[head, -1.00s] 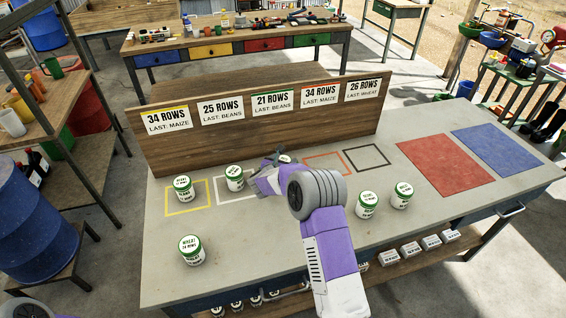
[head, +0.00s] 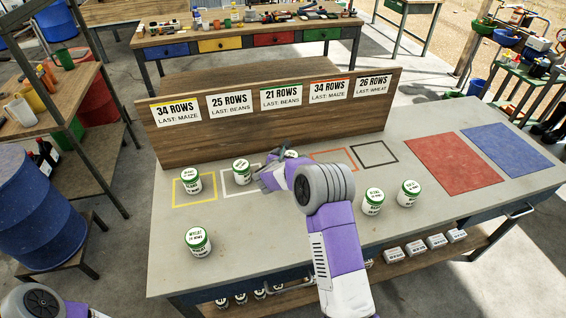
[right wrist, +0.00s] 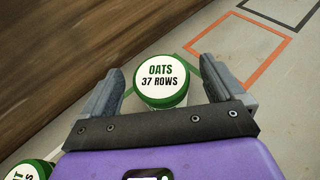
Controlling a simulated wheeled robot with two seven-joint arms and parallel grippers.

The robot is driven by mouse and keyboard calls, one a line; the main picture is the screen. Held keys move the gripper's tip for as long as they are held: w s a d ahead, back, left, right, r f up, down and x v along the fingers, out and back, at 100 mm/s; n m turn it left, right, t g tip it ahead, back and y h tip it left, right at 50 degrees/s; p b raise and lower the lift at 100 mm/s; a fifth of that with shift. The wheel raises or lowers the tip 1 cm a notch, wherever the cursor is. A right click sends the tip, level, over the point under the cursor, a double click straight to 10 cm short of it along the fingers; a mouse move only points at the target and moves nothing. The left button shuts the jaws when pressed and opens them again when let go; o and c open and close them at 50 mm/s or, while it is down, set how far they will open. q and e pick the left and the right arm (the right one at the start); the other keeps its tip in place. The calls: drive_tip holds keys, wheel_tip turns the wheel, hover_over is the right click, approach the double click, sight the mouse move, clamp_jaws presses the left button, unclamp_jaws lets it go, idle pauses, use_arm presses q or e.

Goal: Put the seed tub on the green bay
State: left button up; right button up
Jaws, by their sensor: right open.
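A white tub with a green lid, labelled OATS 37 ROWS (right wrist: 161,82), stands between the spread fingers of my right gripper (right wrist: 168,88) in the right wrist view. The fingers are open, one on each side of it. The green bay outline (right wrist: 208,33) runs past the tub on the table there; how much of the tub lies inside it is hidden. In the head view my right gripper (head: 272,177) is low at the back of the table, and only a bit of the tub (head: 291,154) shows behind it. My left gripper is out of view.
Similar tubs stand in the yellow bay (head: 192,181), by the white bay (head: 241,171), at front left (head: 198,241) and at right (head: 373,201) (head: 408,193). A wooden sign board (head: 250,130) rises behind. Orange (head: 352,153) and black (head: 374,142) bays look empty.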

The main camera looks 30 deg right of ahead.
drive_tip(key=v, duration=1)
drive_tip(key=shift+s+a+p, duration=0.3)
drive_tip(key=shift+p, duration=0.05)
